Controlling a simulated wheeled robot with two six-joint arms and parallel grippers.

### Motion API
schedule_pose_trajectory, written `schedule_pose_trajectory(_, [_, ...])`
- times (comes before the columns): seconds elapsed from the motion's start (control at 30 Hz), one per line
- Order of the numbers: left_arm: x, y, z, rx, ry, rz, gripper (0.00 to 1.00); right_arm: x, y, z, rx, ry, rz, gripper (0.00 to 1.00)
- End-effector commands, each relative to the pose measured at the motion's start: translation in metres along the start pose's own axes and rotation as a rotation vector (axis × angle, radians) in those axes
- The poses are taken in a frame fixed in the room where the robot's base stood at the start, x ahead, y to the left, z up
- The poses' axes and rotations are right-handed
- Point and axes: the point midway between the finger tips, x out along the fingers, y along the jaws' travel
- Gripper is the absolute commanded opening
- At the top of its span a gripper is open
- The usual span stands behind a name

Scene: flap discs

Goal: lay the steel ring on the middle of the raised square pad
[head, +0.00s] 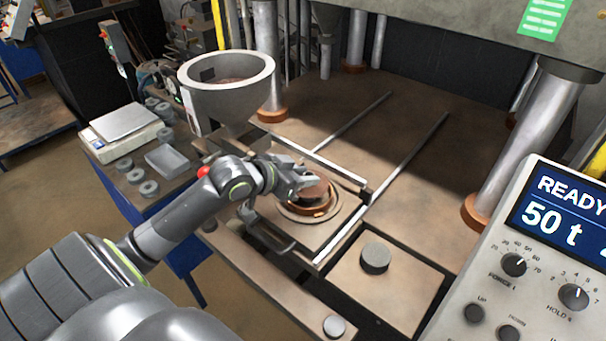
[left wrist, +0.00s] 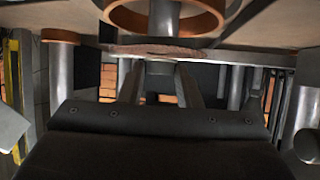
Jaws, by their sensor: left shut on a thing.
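My left gripper (head: 297,182) is over the press bed, shut on a thin, rough brown disc (head: 318,190). The disc shows edge-on between its fingertips in the left wrist view (left wrist: 155,50). Just beneath it is a copper-coloured round mould (head: 312,210); I cannot tell whether they touch. The mould, with a grey post inside, also shows in the left wrist view (left wrist: 118,18). It stands on a square plate (head: 345,207), possibly the raised pad. Several grey rings (head: 149,188) lie on the left bench; I cannot tell which is the steel ring.
A scale (head: 123,122) and an open grey tray (head: 167,160) stand on the bench beside a large hopper (head: 225,85). Steel press columns (head: 266,60) surround the bed. A grey cylinder (head: 375,258) sits on a square block at front right, beside a control panel (head: 530,260).

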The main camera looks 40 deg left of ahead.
Motion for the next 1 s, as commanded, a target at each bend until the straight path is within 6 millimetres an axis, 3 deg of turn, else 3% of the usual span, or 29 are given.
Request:
schedule_pose_trajectory(0.67, [0.0025,-0.0001,0.0049,-0.001,-0.001,0.000,0.10,0.0025,-0.0045,0.0000,0.002,0.000,-0.005,0.36])
schedule_pose_trajectory(0.7, [0.0025,-0.0001,0.0049,-0.001,-0.001,0.000,0.34,0.0025,-0.0045,-0.0001,0.002,0.000,-0.005,0.36])
schedule_pose_trajectory(0.87, [0.0025,-0.0001,0.0048,-0.001,-0.001,0.000,0.55,0.0025,-0.0044,-0.0001,0.002,0.000,-0.005,0.36])
schedule_pose_trajectory(1.0, [0.0024,0.0000,0.0047,0.000,0.000,0.000,0.56,0.0025,-0.0040,0.0000,0.002,0.000,-0.004,0.36])
